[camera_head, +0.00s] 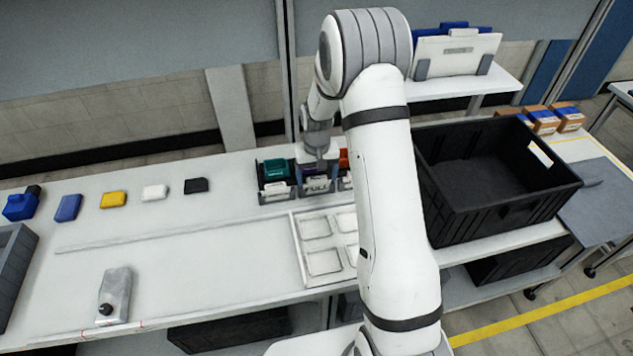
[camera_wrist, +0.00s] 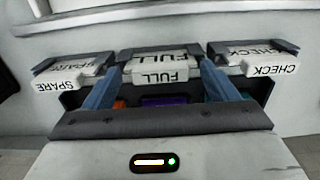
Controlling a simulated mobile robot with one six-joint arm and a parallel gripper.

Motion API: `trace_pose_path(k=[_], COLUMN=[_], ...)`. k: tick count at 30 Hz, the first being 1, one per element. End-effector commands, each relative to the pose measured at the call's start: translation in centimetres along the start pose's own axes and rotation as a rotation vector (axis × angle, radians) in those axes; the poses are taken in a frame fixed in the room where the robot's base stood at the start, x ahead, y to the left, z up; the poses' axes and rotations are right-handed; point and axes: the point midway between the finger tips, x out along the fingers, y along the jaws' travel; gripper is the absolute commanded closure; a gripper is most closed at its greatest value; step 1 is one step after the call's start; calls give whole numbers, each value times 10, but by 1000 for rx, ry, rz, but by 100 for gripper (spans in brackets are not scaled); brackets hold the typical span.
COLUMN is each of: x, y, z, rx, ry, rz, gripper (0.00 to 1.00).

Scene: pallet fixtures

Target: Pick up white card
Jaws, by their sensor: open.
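A small white block-like piece (camera_head: 155,192) lies flat on the bench in the head view, between a yellow piece (camera_head: 114,199) and a black one (camera_head: 196,185). White labels also show in the wrist view: FULL (camera_wrist: 160,74) in the middle, SPARE (camera_wrist: 58,85) at left and CHECK (camera_wrist: 271,69) at right. Which of these is the white card, I cannot tell. My gripper (camera_wrist: 162,68) is open, its two bluish fingers on either side of the FULL label. Whether they touch it is unclear.
Small black bins (camera_head: 275,190) hold coloured items, one green. A white tray (camera_head: 305,262) with square recesses lies in front. A large black crate (camera_head: 500,215) stands at right. A grey device (camera_head: 115,295) lies front left. The bench's middle left is mostly clear.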

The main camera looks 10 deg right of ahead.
Motion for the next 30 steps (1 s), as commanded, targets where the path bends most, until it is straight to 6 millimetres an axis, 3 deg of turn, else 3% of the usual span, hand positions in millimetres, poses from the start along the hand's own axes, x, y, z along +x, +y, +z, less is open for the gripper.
trace_pose_path(k=[5, 15, 23, 30], x=[0, 0, -3, -39], y=[0, -1, -2, -2], z=[0, 0, -1, -2], rx=[0, -1, -2, -2], ry=[1, 1, 3, 8], rz=[0, 0, 0, 0], gripper=[20, 46, 46, 46])
